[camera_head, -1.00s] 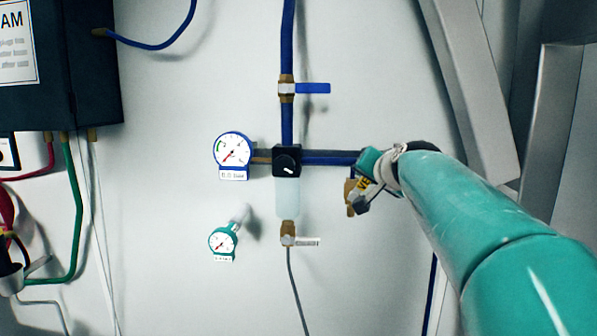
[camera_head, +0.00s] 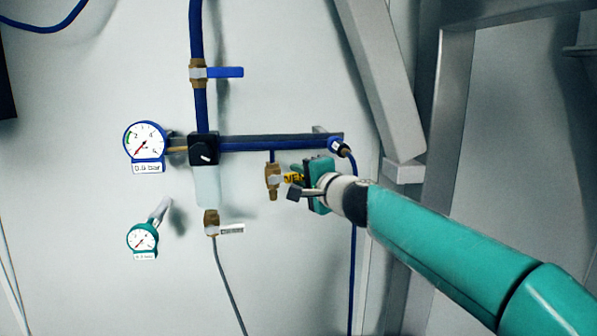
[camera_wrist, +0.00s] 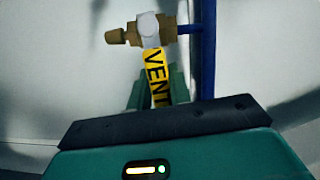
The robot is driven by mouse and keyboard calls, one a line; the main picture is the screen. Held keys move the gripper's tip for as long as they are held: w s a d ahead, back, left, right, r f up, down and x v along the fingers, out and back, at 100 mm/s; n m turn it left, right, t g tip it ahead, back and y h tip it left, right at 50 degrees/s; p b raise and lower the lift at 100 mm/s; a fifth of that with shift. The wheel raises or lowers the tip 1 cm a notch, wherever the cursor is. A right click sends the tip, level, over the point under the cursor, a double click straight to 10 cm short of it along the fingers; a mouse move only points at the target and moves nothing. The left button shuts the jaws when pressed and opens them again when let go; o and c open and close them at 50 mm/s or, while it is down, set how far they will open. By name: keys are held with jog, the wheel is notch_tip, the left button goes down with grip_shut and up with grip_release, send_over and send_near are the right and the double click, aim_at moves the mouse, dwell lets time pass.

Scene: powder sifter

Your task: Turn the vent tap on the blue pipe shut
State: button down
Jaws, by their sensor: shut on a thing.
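The vent tap (camera_head: 272,180) is a brass valve hanging on a short stub below the horizontal blue pipe (camera_head: 270,144). Its yellow handle (camera_head: 292,178), marked VENT, sticks out to the right, about level and across the stub. In the wrist view the brass tap body (camera_wrist: 126,36) is at the top, and the yellow handle (camera_wrist: 156,75) runs down from it between my green fingers. My gripper (camera_head: 304,180) is shut on this handle; it also shows in the wrist view (camera_wrist: 158,92). The gripper body hides the handle's outer end.
A blue-handled valve (camera_head: 225,72) sits on the upright pipe. A black regulator knob (camera_head: 204,150), a blue gauge (camera_head: 145,141), a green gauge (camera_head: 142,238) and a lower brass drain valve (camera_head: 211,222) are left of the tap. A grey metal post (camera_head: 383,85) stands to the right.

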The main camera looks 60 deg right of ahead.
jog(key=shift+f+m+t, duration=0.3)
jog(key=shift+f+m, duration=0.1)
jog(key=shift+m, duration=0.2)
jog(key=shift+f, duration=0.1)
jog(key=c, duration=1.3)
grip_release()
jog(key=shift+s, duration=0.2)
jog(key=shift+w, duration=0.15)
jog(key=v, duration=1.4)
jog(key=shift+w+a, duration=0.15)
